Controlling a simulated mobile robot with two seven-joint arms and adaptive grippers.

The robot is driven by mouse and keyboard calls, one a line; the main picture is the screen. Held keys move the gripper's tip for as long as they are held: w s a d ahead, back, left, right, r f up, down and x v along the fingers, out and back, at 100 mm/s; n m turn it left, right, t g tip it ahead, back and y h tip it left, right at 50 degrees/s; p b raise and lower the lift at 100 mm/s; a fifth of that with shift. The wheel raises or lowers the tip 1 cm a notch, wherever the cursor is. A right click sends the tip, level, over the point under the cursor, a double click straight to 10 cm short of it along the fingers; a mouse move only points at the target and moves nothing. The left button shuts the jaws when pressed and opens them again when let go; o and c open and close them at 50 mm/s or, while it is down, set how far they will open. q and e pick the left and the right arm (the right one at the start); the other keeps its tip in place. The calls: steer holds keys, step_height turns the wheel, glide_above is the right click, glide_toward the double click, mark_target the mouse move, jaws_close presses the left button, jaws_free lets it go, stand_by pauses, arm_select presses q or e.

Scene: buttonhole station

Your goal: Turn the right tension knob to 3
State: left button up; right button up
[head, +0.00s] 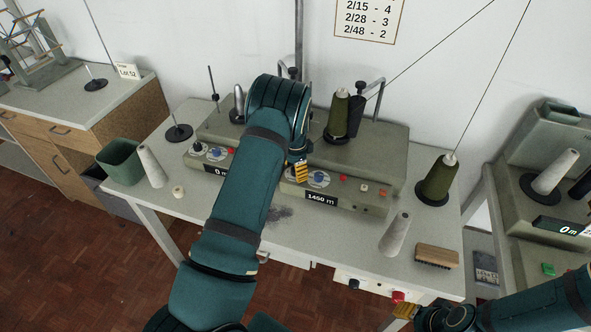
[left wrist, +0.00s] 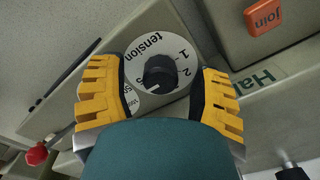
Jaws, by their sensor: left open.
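The black tension knob (left wrist: 160,72) sits on a white dial (left wrist: 150,48) printed "tension", with 1 and 2 readable on its right side. A small white mark shows at the knob's lower left edge; the number there is partly hidden. My left gripper (left wrist: 162,82) is open, one yellow finger on each side of the knob, with gaps visible. In the head view my left gripper (head: 299,171) is at the right unit of the grey machine (head: 365,150) and hides this knob. My right gripper (head: 405,311) is at the bottom right, away from the machine; its opening is unclear.
A blue knob (head: 318,178) and a red button (head: 343,178) are beside the left gripper. An orange "join" button (left wrist: 265,16) is close to it.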

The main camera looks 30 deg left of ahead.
arm_select(q)
jaws_close()
steer(key=shift+n, duration=0.3)
steer(key=n+b, duration=0.1)
steer(key=n, duration=0.2)
steer(key=shift+n, duration=0.3)
steer(key=n+b, duration=0.1)
steer(key=n, duration=0.8)
steer(key=shift+b, duration=0.35)
steer(key=shift+n, duration=2.2)
